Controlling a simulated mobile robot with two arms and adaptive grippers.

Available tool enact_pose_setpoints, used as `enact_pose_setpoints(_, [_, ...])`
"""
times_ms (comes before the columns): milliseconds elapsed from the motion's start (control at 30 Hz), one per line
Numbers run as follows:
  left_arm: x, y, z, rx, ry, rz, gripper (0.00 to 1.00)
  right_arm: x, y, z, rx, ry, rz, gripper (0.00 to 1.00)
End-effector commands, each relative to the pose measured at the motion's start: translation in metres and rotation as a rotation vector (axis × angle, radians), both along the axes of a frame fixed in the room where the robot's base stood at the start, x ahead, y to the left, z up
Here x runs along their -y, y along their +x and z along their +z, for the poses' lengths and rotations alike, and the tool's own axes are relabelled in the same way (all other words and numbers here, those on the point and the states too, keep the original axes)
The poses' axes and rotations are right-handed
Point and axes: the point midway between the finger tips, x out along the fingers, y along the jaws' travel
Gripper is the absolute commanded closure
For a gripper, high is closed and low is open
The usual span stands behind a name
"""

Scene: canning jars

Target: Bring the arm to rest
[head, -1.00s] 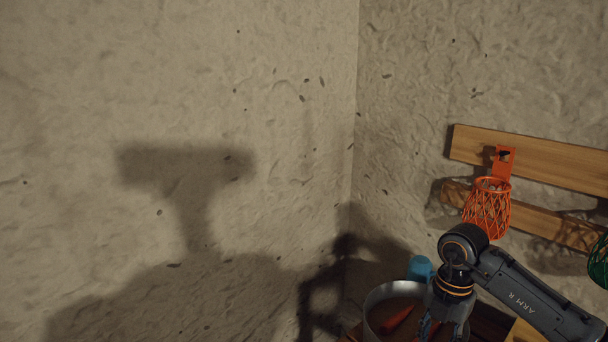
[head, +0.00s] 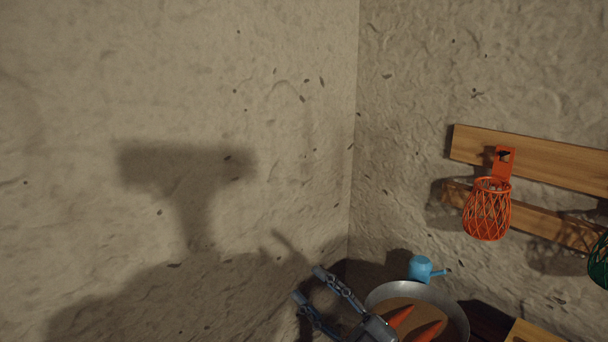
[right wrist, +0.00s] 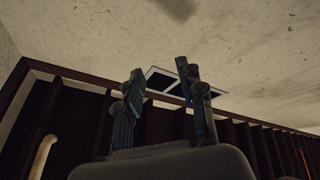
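My right gripper (head: 311,285) is at the bottom middle of the head view, left of the metal bowl. Its two fingers point up and to the left, spread apart, with nothing between them. The right wrist view also shows the right gripper (right wrist: 159,70) with its fingers apart and empty. Most of my right arm is below the head view's lower edge. My left gripper is in neither view.
A metal bowl (head: 451,304) holds carrots (head: 428,331). A blue watering can (head: 421,269) stands behind it. An orange mesh basket (head: 487,211) hangs from a wooden wall rail (head: 560,168); a green one (head: 600,263) is at the right edge. Dark slats (right wrist: 85,115) show in the wrist view.

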Motion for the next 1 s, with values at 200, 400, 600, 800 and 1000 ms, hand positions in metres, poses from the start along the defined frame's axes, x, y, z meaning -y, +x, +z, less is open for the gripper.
enact_pose_setpoints(200, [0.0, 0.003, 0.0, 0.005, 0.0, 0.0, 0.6, 0.094, 0.02, -0.053, -0.362, 0.252, -0.443, 0.62])
enact_pose_setpoints(400, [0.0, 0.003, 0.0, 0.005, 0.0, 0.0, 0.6, 0.165, -0.018, -0.164, -0.835, 0.279, -0.777, 0.62])
enact_pose_setpoints(600, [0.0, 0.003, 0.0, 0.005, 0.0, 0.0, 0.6, 0.19, -0.105, -0.259, -1.296, 0.168, -0.934, 0.62])
enact_pose_setpoints(800, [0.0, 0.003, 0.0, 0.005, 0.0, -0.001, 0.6, 0.191, -0.184, -0.303, -1.608, 0.04, -0.954, 0.62])
enact_pose_setpoints(1000, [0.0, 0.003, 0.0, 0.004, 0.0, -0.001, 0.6, 0.185, -0.253, -0.322, -1.851, -0.081, -0.917, 0.62])
